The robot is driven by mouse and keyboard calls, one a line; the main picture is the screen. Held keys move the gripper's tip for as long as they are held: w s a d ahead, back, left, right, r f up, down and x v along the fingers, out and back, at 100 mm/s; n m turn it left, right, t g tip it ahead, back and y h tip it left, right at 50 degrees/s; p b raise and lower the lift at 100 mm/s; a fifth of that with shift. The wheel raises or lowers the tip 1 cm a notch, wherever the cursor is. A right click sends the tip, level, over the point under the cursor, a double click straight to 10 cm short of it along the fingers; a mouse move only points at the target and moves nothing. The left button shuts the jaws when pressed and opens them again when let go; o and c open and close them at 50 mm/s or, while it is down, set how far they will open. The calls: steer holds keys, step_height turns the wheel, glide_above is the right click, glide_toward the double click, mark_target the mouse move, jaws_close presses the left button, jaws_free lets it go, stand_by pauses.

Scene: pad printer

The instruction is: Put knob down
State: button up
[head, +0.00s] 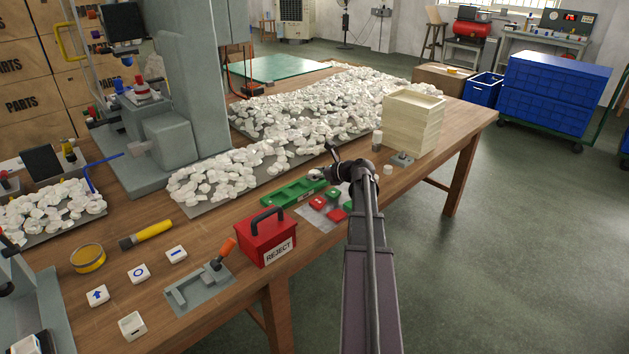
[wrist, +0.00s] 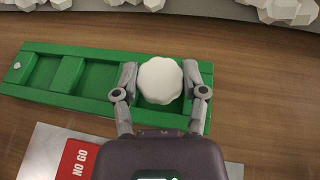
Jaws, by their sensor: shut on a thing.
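The knob (wrist: 160,80) is white with a scalloped edge. In the wrist view it sits between the two fingers of my gripper (wrist: 163,82), which is shut on it. The knob is at the right-hand compartment of a green tray (wrist: 25,85); I cannot tell whether it touches the tray floor. The tray's other compartments look empty, apart from a small light spot at its left end. In the head view the green tray (head: 285,196) lies on the bench, and my gripper (head: 316,175) is at its right end, small and partly hidden by my arm.
A red REJECT box (head: 266,240) stands in front of the tray. A plate with a red NO GO block (wrist: 75,160) lies beside the tray. White knobs are heaped on grey mats (head: 215,190) behind it. A stack of pale trays (head: 411,125) stands at the bench's right.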

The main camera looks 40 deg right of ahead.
steer(key=shift+f, duration=0.45)
steer(key=shift+f+b, duration=0.2)
steer(key=shift+b, duration=0.2)
steer(key=o, duration=0.8)
steer(key=shift+r, duration=0.1)
steer(key=shift+r, duration=0.1)
steer(key=shift+r+p, duration=0.15)
steer(key=shift+p, duration=0.2)
steer(key=p+v, duration=0.4)
steer(key=v, duration=0.6)
steer(key=shift+s+r, duration=0.15)
steer(key=shift+s, duration=0.2)
steer(key=shift+s+d+r, duration=0.15)
steer(key=shift+s+d, duration=0.05)
steer(key=shift+s, duration=0.35)
